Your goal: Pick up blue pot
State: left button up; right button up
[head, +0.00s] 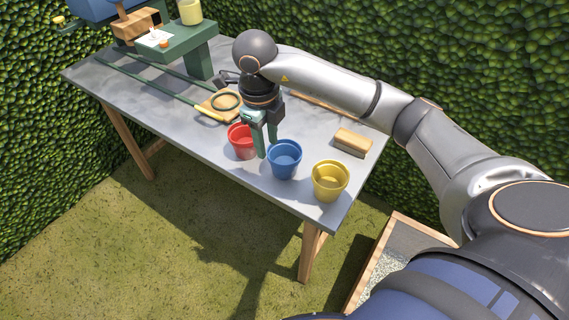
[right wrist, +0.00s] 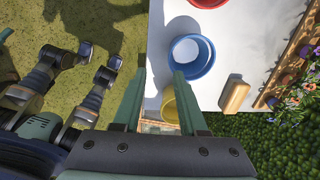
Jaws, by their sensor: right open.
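The blue pot (head: 285,162) stands upright on the grey table, between the red pot (head: 240,143) and the yellow pot (head: 330,184). My right gripper (head: 266,148) points down with its fingers apart and empty. In the head view it is just left of the blue pot, in front of part of the red pot. In the right wrist view the blue pot (right wrist: 192,56) appears at the right finger's tip, not between the fingers. I cannot tell whether finger and rim touch. The yellow pot (right wrist: 171,108) is partly hidden behind that finger. My left gripper is out of view.
A brush-like block (head: 352,142) lies behind the yellow pot on the table (head: 185,120). A wooden piece with a dark ring (head: 225,101) and long green-handled tools lie left. A green stand (head: 197,50) is at far left. A hedge borders the back.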

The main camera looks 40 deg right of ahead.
send_over(277, 166)
jog(key=shift+h, duration=0.4)
jog(key=f, duration=0.5)
jog(key=shift+a+f, duration=0.25)
jog(key=shift+a, duration=0.1)
jog(key=shift+w+d+f+p, duration=0.1)
jog(key=shift+d+f+p, duration=0.15)
jog(key=shift+f, duration=0.8)
jog(key=shift+d+f+p, duration=0.1)
jog(key=shift+f+p, duration=0.1)
jog(key=shift+f, duration=0.85)
jog(key=shift+w+d+f+p, duration=0.1)
jog(key=shift+d+f+p, duration=0.15)
jog(key=shift+f, duration=0.8)
grip_shut()
jog(key=shift+s+a, duration=0.1)
